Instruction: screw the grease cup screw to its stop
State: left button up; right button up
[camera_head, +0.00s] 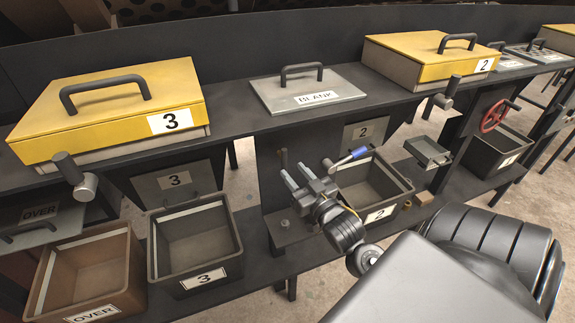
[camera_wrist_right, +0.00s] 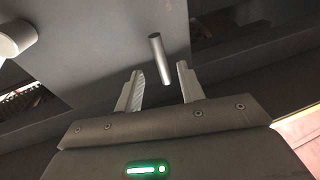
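I take the grey pin (camera_wrist_right: 159,58) in the right wrist view to be part of the grease cup screw, though I cannot be sure. It stands out from a flat dark panel. My right gripper (camera_wrist_right: 159,82) is open, with one finger on each side of the pin's line. The pin's free end shows between the fingertips, with gaps at both sides and no visible contact. In the head view my right gripper (camera_head: 294,172) is by the dark upright panel, left of bin 2. A small upright pin (camera_head: 284,160) shows near its fingertips. My left gripper is not in view.
Bin 3 (camera_head: 203,279) and the OVER bin (camera_head: 52,271) are at left. The BLANK cover (camera_head: 335,83) and yellow cover 3 (camera_head: 50,116) lie above.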

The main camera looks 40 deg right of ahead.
jog(key=s, duration=0.3)
jog(key=s+b, duration=0.1)
jog(key=s, duration=0.1)
jog(key=shift+s+a+f, duration=0.15)
jog(key=shift+a+f, duration=0.2)
jog(key=shift+a, duration=0.05)
